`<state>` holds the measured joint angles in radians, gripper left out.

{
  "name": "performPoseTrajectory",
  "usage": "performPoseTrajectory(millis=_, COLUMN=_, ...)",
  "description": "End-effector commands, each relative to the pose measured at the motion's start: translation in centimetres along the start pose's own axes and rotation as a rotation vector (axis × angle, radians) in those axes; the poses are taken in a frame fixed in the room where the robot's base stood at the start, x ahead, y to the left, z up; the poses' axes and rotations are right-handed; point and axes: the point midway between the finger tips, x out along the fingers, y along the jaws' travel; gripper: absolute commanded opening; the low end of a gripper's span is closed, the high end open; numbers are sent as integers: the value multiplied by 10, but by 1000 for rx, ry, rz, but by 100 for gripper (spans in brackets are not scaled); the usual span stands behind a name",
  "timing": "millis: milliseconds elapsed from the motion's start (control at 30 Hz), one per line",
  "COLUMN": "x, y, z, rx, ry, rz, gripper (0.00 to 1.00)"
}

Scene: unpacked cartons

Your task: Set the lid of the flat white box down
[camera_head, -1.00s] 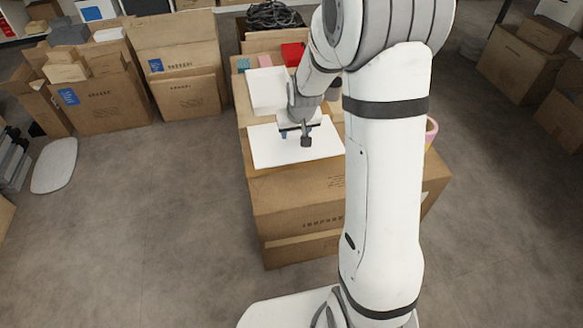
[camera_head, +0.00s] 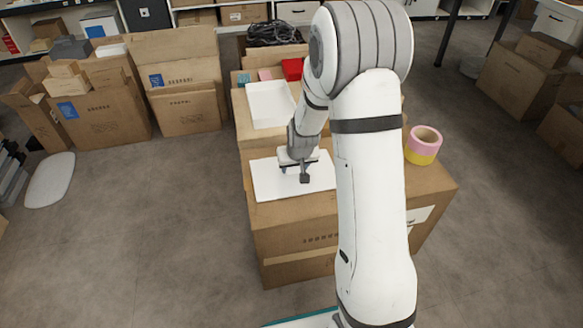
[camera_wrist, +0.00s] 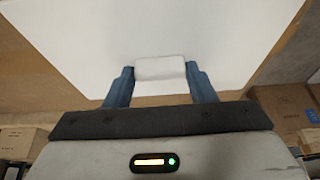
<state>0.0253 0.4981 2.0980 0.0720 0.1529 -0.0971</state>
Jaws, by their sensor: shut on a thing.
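The lid (camera_head: 268,180) is a flat white panel over the front part of a cardboard carton's top. My gripper (camera_head: 304,176) is above its middle. In the wrist view, the blue fingers of my gripper (camera_wrist: 160,85) are shut on a small white block-like grip (camera_wrist: 160,68) on the lid (camera_wrist: 160,30). The lid looks level and close to the cardboard; I cannot tell whether it touches. The open, shallow white box (camera_head: 270,105) sits behind it on the cartons, with its inside showing empty. The lid's underside is hidden.
The supporting carton (camera_head: 290,225) has a pink and yellow tape roll (camera_head: 423,145) at its right. A red item (camera_head: 292,69) and a black cable coil (camera_head: 275,33) are behind the white box. Open cartons (camera_head: 105,115) stand at the left; bare floor lies between.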

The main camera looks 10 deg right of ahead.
Motion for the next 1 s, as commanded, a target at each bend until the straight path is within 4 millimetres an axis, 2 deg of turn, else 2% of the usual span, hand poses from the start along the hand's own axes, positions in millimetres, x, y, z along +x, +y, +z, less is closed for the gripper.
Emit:
performPoseTrajectory(millis=167, x=4, y=0, z=2, rx=0, ry=0, rz=0, gripper=25)
performPoseTrajectory(millis=200, x=2, y=0, z=1, rx=1, ry=0, rz=0, gripper=54)
performPoseTrajectory(millis=433, x=2, y=1, z=1, rx=1, ry=0, rz=1, gripper=72)
performPoseTrajectory(millis=767, x=-4, y=1, z=-1, rx=1, ry=0, rz=1, gripper=72)
performPoseTrajectory(millis=867, x=-20, y=1, z=-2, rx=2, ry=2, rz=1, gripper=72)
performPoseTrajectory(millis=1000, x=-51, y=1, z=-3, rx=2, ry=4, rz=1, gripper=72)
